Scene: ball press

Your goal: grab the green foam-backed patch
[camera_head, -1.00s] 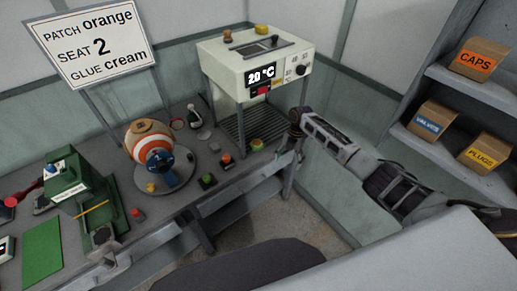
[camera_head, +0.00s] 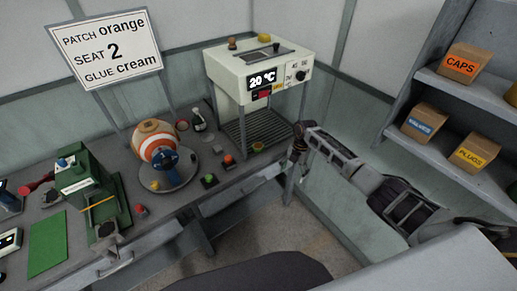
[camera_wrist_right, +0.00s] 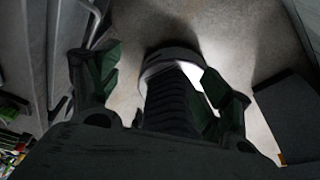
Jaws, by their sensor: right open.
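A flat green rectangle (camera_head: 47,243) lies on the bench at the lower left in the head view; I cannot tell whether it is the foam-backed patch or a mat. A small green piece on a dark block (camera_head: 209,181) is near the bench front, beside a red-topped one (camera_head: 228,160). My right gripper (camera_head: 299,148) is at the bench's right end, by the press's front right leg, and is away from these. In the right wrist view its fingers (camera_wrist_right: 160,88) are apart, with nothing seen held between them. My left gripper is not in view.
A striped ball (camera_head: 158,147) sits on a round base mid-bench. The white press (camera_head: 262,75) reads 20 °C. A green machine (camera_head: 85,185) stands at left. The sign (camera_head: 110,50) says orange patch, seat 2, cream glue.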

